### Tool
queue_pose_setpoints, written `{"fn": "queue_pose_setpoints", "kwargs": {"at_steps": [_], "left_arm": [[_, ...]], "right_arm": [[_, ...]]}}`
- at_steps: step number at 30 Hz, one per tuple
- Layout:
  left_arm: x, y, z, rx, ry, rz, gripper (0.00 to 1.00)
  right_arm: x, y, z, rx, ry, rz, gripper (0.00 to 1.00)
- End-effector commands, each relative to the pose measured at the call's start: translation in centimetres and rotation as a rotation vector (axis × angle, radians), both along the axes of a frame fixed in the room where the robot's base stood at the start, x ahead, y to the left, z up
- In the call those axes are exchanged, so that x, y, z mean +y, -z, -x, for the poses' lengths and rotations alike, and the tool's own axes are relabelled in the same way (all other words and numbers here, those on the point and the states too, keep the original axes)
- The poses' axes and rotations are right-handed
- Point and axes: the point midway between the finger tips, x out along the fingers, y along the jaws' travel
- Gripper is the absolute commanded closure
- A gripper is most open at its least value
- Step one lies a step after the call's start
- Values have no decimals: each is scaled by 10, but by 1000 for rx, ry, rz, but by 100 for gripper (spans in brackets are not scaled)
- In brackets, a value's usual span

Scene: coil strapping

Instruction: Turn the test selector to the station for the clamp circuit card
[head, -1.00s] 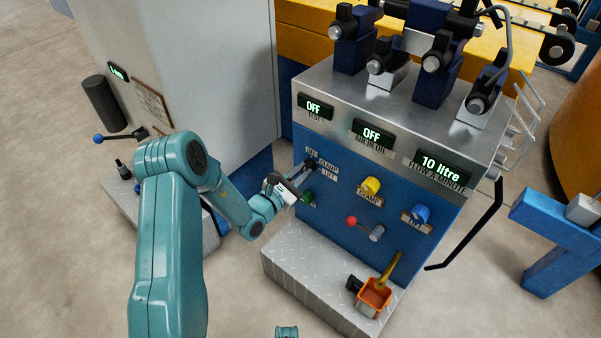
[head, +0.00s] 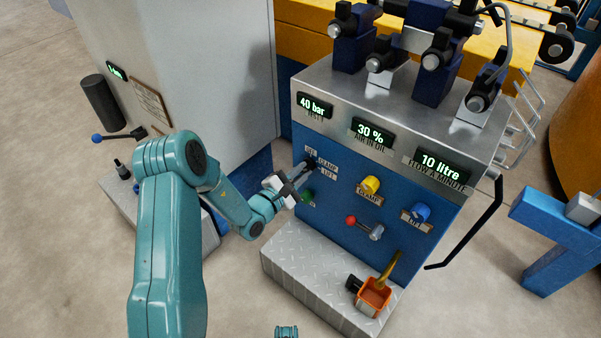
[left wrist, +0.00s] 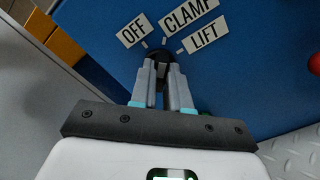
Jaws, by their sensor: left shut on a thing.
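The test selector (head: 313,161) is a small dark knob on the blue panel, ringed by white OFF, CLAMP and LIFT labels. In the left wrist view the knob (left wrist: 159,56) sits between my fingertips, which mostly hide it. My left gripper (head: 307,170) is shut on it; its fingers (left wrist: 161,75) also show in the left wrist view. The fingers line up roughly with the middle tick, by the CLAMP label (left wrist: 188,15); the knob's own pointer is hard to make out. The test display (head: 313,105) reads 40 bar.
The air in oil display (head: 373,133) reads 30 %, the flow display (head: 442,168) 10 litre. A yellow knob (head: 371,184), blue knob (head: 421,211) and red-tipped lever (head: 352,221) are to the right. An orange box (head: 373,300) stands on the step below.

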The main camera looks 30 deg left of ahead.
Motion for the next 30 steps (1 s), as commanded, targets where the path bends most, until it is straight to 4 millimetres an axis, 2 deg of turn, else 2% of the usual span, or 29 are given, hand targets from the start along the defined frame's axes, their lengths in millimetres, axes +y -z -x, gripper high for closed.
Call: {"fn": "queue_pose_setpoints", "kwargs": {"at_steps": [8,9,11,19,23,26,30], "left_arm": [[0,2,1,6,-1,3,100],[0,2,1,6,-1,3,74],[0,2,1,5,-1,3,58],[0,1,1,2,-1,2,58],[1,-1,10,3,-1,3,58],[3,-2,28,6,-3,5,58],[7,-2,65,9,-6,6,58]], "right_arm": [[0,0,0,0,0,0,57],[0,0,0,0,0,0,57],[0,0,0,0,0,0,57],[0,0,0,0,0,0,57],[0,-4,0,1,-1,0,57],[1,-10,1,2,-5,-1,57],[3,-19,3,7,-13,-2,57]]}}
